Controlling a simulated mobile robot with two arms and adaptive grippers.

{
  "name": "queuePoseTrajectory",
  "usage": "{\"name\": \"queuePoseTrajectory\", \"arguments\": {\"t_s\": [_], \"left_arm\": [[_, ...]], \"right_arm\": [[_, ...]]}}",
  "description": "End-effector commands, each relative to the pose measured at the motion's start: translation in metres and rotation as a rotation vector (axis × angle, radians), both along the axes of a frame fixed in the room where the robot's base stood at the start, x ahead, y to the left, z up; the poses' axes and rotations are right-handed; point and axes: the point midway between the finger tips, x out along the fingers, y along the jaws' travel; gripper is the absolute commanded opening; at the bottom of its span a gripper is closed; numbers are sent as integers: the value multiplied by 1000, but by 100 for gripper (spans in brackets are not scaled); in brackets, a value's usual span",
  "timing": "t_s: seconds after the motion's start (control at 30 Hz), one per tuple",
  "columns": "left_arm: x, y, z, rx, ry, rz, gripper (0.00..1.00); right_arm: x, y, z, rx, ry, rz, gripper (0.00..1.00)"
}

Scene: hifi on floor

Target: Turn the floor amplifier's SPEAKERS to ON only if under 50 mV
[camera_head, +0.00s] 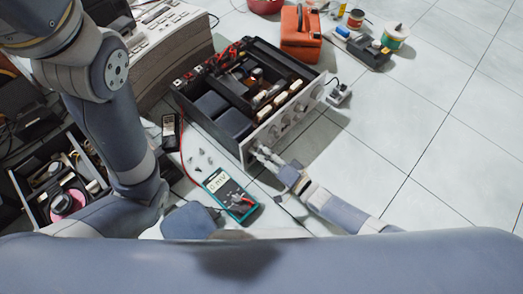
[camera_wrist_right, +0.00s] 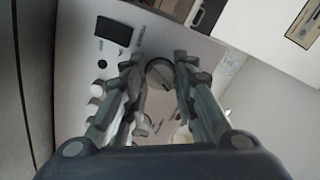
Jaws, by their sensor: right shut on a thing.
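The open amplifier (camera_head: 240,100) sits on the floor with its top off and its silver front panel (camera_head: 290,118) facing right and down. My right gripper (camera_head: 262,154) is at the near end of that panel. In the wrist view its fingers (camera_wrist_right: 157,66) are shut on a round grey slotted knob (camera_wrist_right: 165,76); the lettering beside it is too small to read. The teal multimeter (camera_head: 229,193) lies in front of the amplifier. Its lit display (camera_head: 218,182) seems to read 0 mV, but the digit is tiny. My left arm crosses the left side; its gripper does not show.
A dark phone-like device (camera_head: 169,132) and small loose parts (camera_head: 201,160) lie beside the multimeter. A red lead runs along the amplifier's left. An orange case (camera_head: 300,34) and a soldering set (camera_head: 368,50) stand behind. The tiled floor at right is clear.

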Motion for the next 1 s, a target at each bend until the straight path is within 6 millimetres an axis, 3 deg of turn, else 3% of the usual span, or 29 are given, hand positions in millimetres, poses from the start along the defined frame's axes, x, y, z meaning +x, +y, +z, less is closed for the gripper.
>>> {"name": "queuePoseTrajectory", "arguments": {"t_s": [0.03,0.1,0.53,1.0], "left_arm": [[0,0,0,0,-1,0,0],[0,0,0,1,-1,0,0],[1,0,-1,1,6,1,0],[1,0,-1,0,5,1,0]], "right_arm": [[0,0,-1,-1,2,-1,33],[0,0,-1,-1,2,-1,46],[-5,-6,-1,-2,2,-1,46],[-69,-70,-1,-2,4,-1,46]]}}
